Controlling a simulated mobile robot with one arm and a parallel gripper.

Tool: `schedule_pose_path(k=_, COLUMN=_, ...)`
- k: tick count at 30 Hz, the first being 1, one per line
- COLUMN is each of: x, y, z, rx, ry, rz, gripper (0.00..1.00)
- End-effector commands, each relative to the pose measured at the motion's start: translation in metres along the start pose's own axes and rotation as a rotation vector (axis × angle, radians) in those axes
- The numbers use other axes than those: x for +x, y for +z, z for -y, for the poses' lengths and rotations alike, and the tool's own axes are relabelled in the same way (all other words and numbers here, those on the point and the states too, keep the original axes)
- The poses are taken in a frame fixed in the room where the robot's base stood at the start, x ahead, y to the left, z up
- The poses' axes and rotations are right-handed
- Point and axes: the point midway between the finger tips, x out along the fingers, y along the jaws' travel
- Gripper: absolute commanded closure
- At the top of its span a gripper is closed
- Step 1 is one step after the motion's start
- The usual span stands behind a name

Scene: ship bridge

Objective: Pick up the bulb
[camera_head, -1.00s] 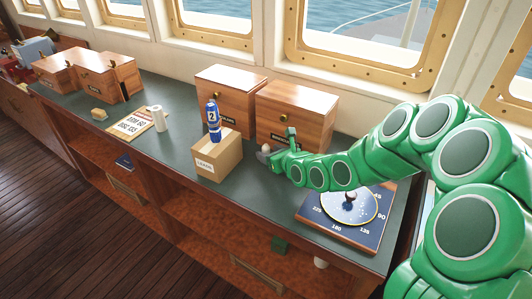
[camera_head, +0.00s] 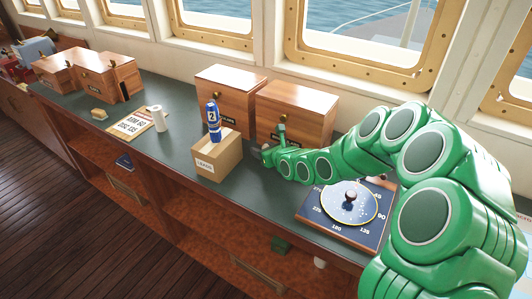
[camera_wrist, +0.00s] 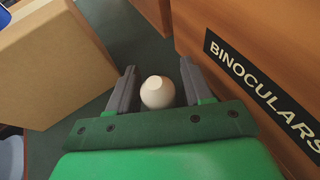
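The bulb (camera_wrist: 158,92) is a pale, rounded thing in the wrist view, seen between the two grey fingers of my gripper (camera_wrist: 157,86). The fingers stand apart on either side of it, with a narrow gap visible at each side. In the head view my gripper (camera_head: 266,152) is low over the counter, between the cardboard box and the right wooden box. The bulb is hidden behind my gripper there.
A cardboard box (camera_head: 217,158) with a blue bottle (camera_head: 213,120) on it stands just left of my gripper. A wooden box labelled BINOCULARS (camera_wrist: 245,75) is close on the right. A round dial board (camera_head: 325,211) lies on the counter (camera_head: 185,150) nearer the front.

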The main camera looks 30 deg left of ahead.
Motion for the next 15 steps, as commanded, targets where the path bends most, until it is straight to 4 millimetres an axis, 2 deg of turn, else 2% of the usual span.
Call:
schedule_pose_path(k=1, x=0.0, y=0.0, z=0.0001, rx=0.0, ry=0.0, rz=0.0, gripper=0.59)
schedule_pose_path(k=8, x=-0.0001, y=-0.0001, z=0.0001, rx=0.0, ry=0.0, rz=0.0, gripper=0.94)
schedule_pose_path(k=15, x=-0.0002, y=0.0003, z=0.0001, rx=0.0, ry=0.0, rz=0.0, gripper=0.95)
